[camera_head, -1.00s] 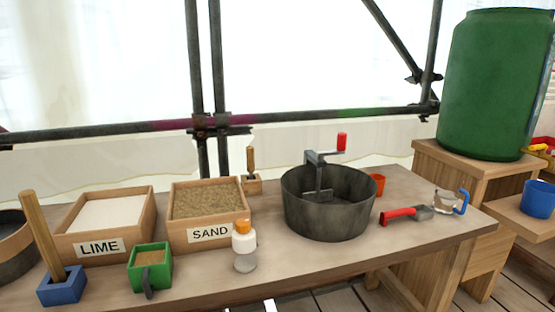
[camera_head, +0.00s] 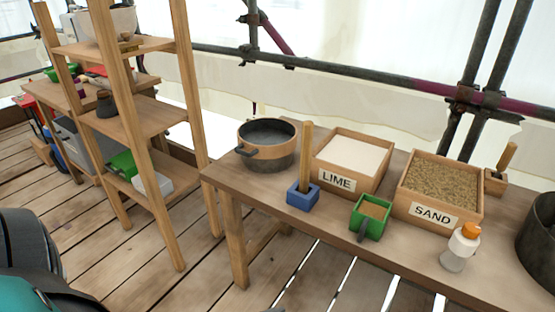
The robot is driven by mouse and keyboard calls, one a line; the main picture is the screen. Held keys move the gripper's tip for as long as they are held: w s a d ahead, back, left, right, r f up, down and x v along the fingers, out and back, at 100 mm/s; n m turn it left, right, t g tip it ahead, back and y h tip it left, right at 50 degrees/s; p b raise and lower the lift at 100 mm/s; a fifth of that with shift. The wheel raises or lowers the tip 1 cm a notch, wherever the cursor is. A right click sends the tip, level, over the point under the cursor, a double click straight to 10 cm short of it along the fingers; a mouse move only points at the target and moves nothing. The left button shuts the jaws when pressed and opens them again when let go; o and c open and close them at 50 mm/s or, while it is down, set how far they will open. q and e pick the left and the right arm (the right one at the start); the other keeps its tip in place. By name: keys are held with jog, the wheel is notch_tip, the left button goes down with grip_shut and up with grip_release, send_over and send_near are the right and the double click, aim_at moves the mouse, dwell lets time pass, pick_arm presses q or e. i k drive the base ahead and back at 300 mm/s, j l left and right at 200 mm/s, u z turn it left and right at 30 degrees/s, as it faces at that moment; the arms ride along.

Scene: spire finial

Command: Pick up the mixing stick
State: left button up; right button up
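A wooden stick (camera_head: 306,153) stands upright in a small blue holder (camera_head: 303,196) near the left end of the wooden table; it looks like the mixing stick. Its lower end is hidden inside the holder. The holder sits in front of the lime box (camera_head: 350,164), between a dark pot (camera_head: 267,147) and a green scoop box (camera_head: 371,218). Neither gripper shows in this view. A dark and teal rounded shape at the bottom left seems to be part of my own body.
The sand box (camera_head: 438,193) and an orange-capped bottle (camera_head: 460,247) stand to the right on the table (camera_head: 410,268). A dark mixing vessel (camera_head: 540,235) is cut off at the right edge. A wooden shelf (camera_head: 146,122) stands left. Plank floor between is clear.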

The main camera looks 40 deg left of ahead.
aim_at(307, 131)
jog(key=u, duration=1)
